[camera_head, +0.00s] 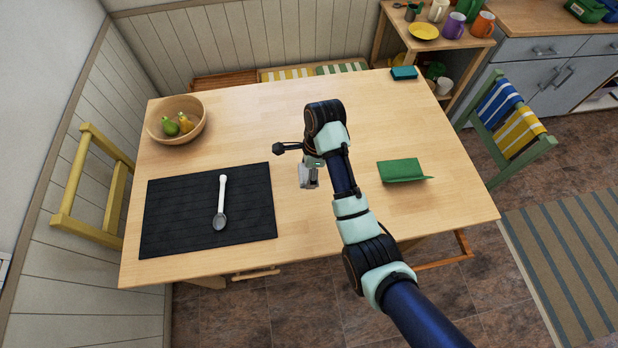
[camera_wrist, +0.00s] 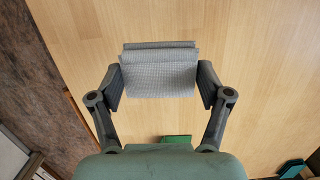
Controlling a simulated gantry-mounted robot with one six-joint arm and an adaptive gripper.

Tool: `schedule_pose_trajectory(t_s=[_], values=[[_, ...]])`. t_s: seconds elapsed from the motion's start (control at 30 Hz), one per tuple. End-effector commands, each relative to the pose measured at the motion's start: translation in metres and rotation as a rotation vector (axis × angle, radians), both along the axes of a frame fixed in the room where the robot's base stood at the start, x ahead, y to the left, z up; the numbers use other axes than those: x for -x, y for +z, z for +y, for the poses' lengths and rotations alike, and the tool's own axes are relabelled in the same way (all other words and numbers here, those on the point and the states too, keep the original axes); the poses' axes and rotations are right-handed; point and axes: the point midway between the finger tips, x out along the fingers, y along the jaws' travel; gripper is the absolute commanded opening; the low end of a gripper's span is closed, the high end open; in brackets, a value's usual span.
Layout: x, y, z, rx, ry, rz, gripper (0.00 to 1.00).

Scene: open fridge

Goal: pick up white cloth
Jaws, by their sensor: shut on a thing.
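The white cloth (camera_head: 307,178) is a small folded piece below my wrist, near the middle of the table. It looks light grey in the wrist view (camera_wrist: 158,74), where its folded layers show. My gripper (camera_head: 312,168) is shut on it, with one finger at each side edge of the cloth in the wrist view (camera_wrist: 162,84). My wrist partly hides the cloth in the head view. I cannot tell whether the cloth is clear of the table.
A folded green cloth (camera_head: 403,170) lies to the right on the wooden table (camera_head: 250,125). A black mat (camera_head: 172,216) with a spoon (camera_head: 221,205) lies at left. A fruit bowl (camera_head: 192,134) stands back left, and a teal sponge (camera_head: 404,73) lies back right.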

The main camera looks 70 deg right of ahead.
Motion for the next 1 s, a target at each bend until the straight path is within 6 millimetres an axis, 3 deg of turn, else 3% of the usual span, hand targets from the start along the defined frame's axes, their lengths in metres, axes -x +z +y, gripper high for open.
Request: schedule_pose_trajectory(t_s=[0.03, 0.1, 0.3, 0.5, 0.8, 0.83, 1.0], values=[[-0.001, 0.028, -0.001, 0.003, 0.0, -0.003, 0.48], [0.0, 0.056, 0.0, 0.0, 0.0, 0.0, 0.48], [0.0, 0.095, 0.0, -0.001, -0.001, 0.001, 0.48], [0.0, 0.108, 0.0, -0.001, -0.001, 0.001, 0.48], [0.0, 0.107, 0.0, -0.001, -0.001, 0.001, 0.48], [0.0, 0.107, 0.0, -0.001, -0.001, 0.001, 0.74], [0.0, 0.107, 0.0, -0.001, -0.001, 0.001, 0.49]])
